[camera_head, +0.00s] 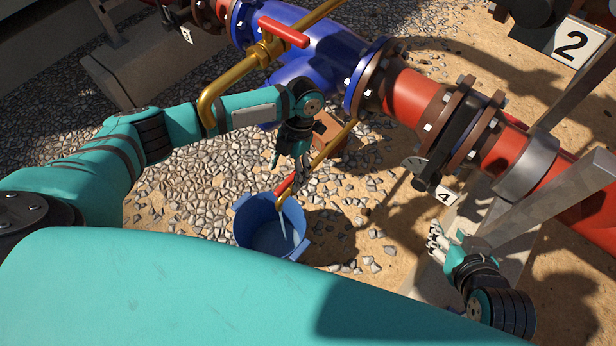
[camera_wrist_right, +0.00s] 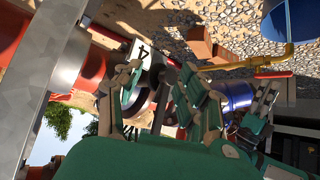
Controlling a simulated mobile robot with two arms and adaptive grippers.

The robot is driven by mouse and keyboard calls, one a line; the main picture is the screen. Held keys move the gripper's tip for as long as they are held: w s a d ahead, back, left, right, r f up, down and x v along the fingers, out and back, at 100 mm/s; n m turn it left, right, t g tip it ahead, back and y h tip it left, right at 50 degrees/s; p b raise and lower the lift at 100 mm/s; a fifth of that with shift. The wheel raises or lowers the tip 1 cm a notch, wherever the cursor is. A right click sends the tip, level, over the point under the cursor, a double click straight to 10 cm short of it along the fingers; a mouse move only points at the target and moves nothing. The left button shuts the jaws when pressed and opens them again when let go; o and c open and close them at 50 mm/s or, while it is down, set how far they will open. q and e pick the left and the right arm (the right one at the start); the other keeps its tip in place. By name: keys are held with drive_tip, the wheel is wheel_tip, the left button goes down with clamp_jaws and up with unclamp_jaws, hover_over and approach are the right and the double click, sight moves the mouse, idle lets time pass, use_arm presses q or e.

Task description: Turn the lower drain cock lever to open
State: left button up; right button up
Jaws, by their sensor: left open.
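The lower drain cock has a short red lever (camera_head: 286,184) on the thin brass pipe, just above the blue bucket (camera_head: 240,228). A pale streak runs below its outlet; I cannot tell for sure that it is water. My left gripper (camera_head: 297,172) points down at the lever from above, with its open fingers close around or beside it; contact is unclear. In the right wrist view the red lever (camera_wrist_right: 272,75) shows at the end of the brass pipe. My right gripper (camera_head: 438,242) is open and empty beside the metal support, well right of the bucket.
An upper red lever (camera_head: 284,31) sits on the thick brass pipe (camera_head: 207,105) near my left forearm. A blue valve body (camera_head: 325,45) joins a red flanged pipe (camera_head: 412,97). A grey strut (camera_head: 545,205) stands near my right gripper. Gravel lies left of the bucket.

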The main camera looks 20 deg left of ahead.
use_arm(q)
drive_tip(key=p+v, duration=0.1)
drive_tip(key=v, duration=0.1)
drive_tip(key=shift+w+r+p, duration=0.2)
drive_tip(key=shift+r+p, duration=0.05)
drive_tip(key=shift+p, duration=0.05)
use_arm(e)
drive_tip(key=s+d+f+g+h, duration=0.1)
drive_tip(key=s+d+f+g, duration=0.1)
drive_tip(key=s, duration=0.6)
drive_tip(key=f+g, duration=0.1)
drive_tip(key=g, duration=0.1)
drive_tip(key=shift+d+f+g, duration=0.15)
drive_tip(key=shift+d+g, duration=0.1)
drive_tip(key=shift+g, duration=0.05)
drive_tip(key=shift+w, duration=0.1)
